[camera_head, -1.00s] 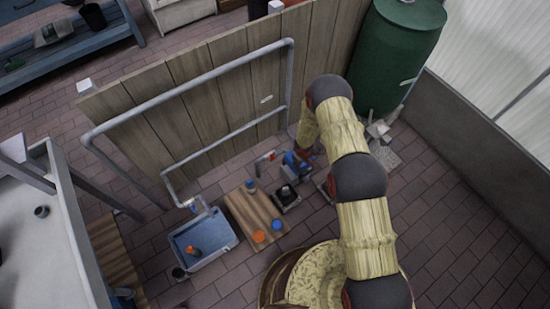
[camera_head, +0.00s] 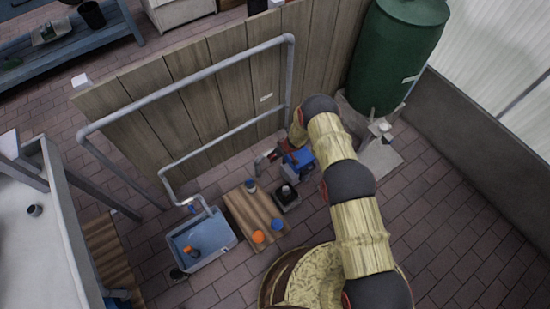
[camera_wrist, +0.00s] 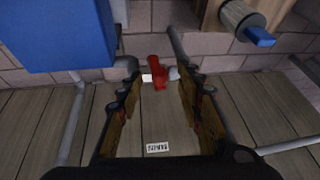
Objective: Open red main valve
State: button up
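The red main valve (camera_wrist: 160,74) shows in the wrist view as a red handle on a grey pipe in front of the wooden fence. My gripper (camera_wrist: 163,90) is open and empty. Its two fingers stand left and right of the valve in the picture, and a gap shows on each side of the handle. I cannot tell how far the fingertips are from it in depth. In the head view, a small red part (camera_head: 272,154) on the pipe near the fence looks like this valve; my arm hides my fingers there.
A blue box (camera_wrist: 60,35) is close at upper left in the wrist view. A white label (camera_wrist: 156,147) is on the fence. In the head view, a green tank (camera_head: 400,55) and a blue basin (camera_head: 205,240) stand nearby.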

jog(key=shift+x, duration=0.85)
jog(key=c, duration=0.3)
grip_shut()
